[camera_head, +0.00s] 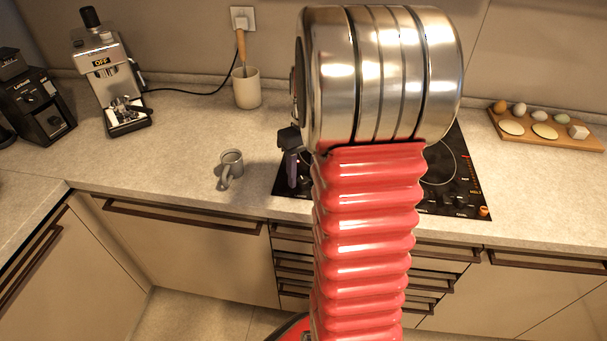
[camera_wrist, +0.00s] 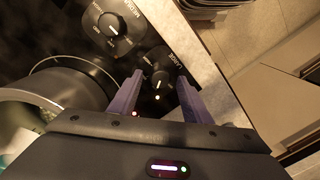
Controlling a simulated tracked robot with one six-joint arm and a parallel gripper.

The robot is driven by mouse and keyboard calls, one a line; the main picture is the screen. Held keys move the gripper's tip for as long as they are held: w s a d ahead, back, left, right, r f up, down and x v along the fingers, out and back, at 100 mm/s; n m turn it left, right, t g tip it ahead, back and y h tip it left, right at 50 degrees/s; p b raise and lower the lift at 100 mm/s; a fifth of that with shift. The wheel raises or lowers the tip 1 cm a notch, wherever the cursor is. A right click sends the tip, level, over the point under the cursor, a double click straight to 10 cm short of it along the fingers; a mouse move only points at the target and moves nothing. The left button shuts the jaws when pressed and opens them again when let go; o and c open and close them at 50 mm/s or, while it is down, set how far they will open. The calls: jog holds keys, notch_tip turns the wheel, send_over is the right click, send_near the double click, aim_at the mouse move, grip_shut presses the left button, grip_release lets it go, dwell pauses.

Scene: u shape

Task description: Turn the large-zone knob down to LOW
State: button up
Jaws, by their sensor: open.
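The large-zone knob (camera_wrist: 158,59) is a small dark knob on the black hob panel, with lettering that looks like "LARGE" beside it, in the wrist view. Its pointer setting is too small to read for sure. My gripper (camera_wrist: 160,76) has two purple fingers, spread open, one on each side of the knob in the picture. I cannot tell whether they touch it. In the head view one purple finger (camera_head: 292,169) shows over the left front of the black hob (camera_head: 444,190); my red arm hides the rest of the gripper and the knob.
A second, larger-looking knob (camera_wrist: 113,23) sits beside it in the wrist view, and a round metal vessel (camera_wrist: 30,113) stands at the left. In the head view a grey mug (camera_head: 231,164) stands left of the hob. A board with eggs (camera_head: 546,132) lies at the right.

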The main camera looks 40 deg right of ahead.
notch_tip(320, 180, up, 13)
jog(key=shift+d, duration=0.35)
jog(key=shift+f, duration=0.1)
dwell(0.6)
